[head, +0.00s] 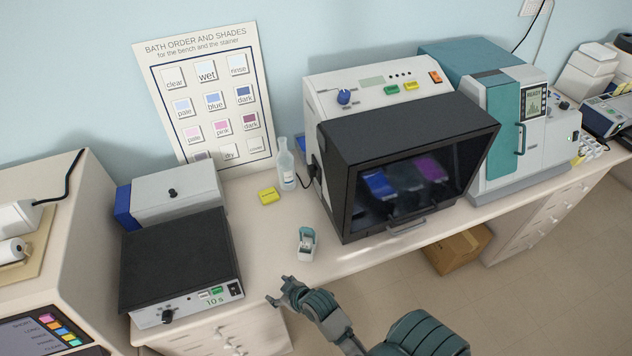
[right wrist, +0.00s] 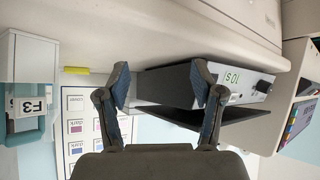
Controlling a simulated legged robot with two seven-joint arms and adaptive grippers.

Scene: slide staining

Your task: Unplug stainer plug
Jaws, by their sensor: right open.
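The stainer (head: 400,165), a pale machine with a black hood and dark window, stands mid-bench. A short black cord (head: 306,178) runs at its left side, by the bottle; I cannot make out a plug clearly there. My right gripper (head: 277,294) is open and empty in front of the bench's front edge, right of the hot plate and well short of the stainer. In the right wrist view its two fingers (right wrist: 164,92) are spread with nothing between them. My left gripper is not in view.
A small teal and white holder (head: 306,243), a yellow block (head: 268,196) and a clear bottle (head: 286,167) stand left of the stainer. A black-topped hot plate (head: 178,262) is at left. A teal machine (head: 505,125) stands right. Bench front between hot plate and stainer is mostly clear.

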